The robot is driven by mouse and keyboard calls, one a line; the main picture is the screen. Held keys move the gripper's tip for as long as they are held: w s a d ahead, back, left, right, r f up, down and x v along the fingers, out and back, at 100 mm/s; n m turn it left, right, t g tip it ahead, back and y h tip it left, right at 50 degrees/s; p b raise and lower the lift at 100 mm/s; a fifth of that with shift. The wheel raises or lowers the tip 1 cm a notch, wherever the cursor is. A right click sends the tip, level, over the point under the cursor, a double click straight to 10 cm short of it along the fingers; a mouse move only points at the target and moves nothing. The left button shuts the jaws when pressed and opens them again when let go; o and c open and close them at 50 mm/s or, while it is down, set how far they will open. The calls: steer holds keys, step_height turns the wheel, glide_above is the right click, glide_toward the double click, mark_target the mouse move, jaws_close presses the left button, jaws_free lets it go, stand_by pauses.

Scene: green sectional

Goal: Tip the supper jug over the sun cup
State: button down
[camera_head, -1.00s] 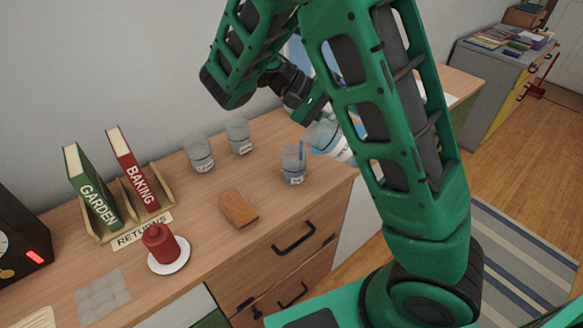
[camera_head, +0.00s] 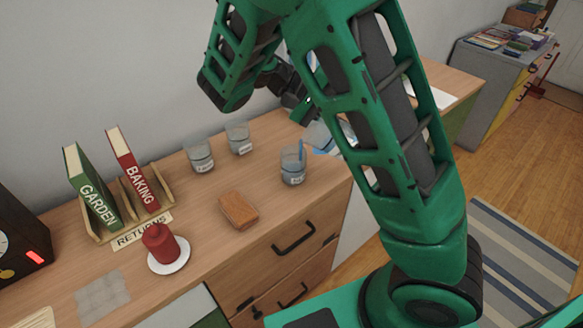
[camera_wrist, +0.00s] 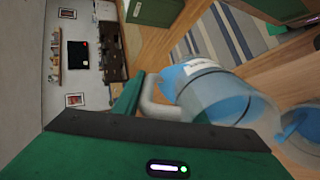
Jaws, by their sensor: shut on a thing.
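My gripper (camera_wrist: 140,108) is shut on the handle of a clear jug (camera_wrist: 232,98) in the wrist view. The jug holds blue liquid, has a white label and is tilted well over. In the head view the jug (camera_head: 318,134) is partly hidden by my arm. Its mouth is close above a clear cup (camera_head: 292,168) near the counter's right end. A thin upright blue streak (camera_head: 301,150) runs between jug and cup, like a falling stream. The cup's label is too small to read. A clear piece with blue shows at the wrist view's right edge.
Two similar clear cups, one (camera_head: 200,156) left and one (camera_head: 238,138) farther back, stand nearby. A brown block (camera_head: 238,210) lies in front. Counter around the block is clear.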

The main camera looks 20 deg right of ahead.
steer(key=shift+w+a+r+h, duration=0.15)
steer(key=shift+a+r+h, duration=0.05)
steer(key=shift+r+h, duration=0.25)
stand_by(1.0)
steer(key=shift+r, duration=0.15)
steer(key=shift+a, duration=0.15)
stand_by(0.3)
stand_by(0.4)
steer(key=shift+s+d+f+y, duration=0.2)
steer(key=shift+d+f+y, duration=0.25)
steer(key=shift+f+y, duration=0.2)
steer(key=shift+s+d+f+t+y, duration=0.1)
steer(key=shift+d+f+t+y, duration=0.15)
steer(key=shift+f+y, duration=0.15)
steer(key=shift+s+d+f+t+y, duration=0.1)
steer(key=shift+f+t+y, duration=0.15)
steer(key=shift+f+y, duration=0.1)
steer(key=shift+s+d+r+t+y, duration=0.25)
steer(key=shift+d+r+t+y, duration=0.25)
steer(key=shift+y, duration=0.35)
steer(key=shift+s+d+r+t+y, duration=0.2)
steer(key=shift+d+r+t+y, duration=0.25)
steer(key=shift+y, duration=0.4)
steer(key=shift+s+d+r+t+y, duration=0.3)
steer(key=shift+r+t+y, duration=0.2)
steer(key=shift+y, duration=0.35)
steer(key=shift+w, duration=0.1)
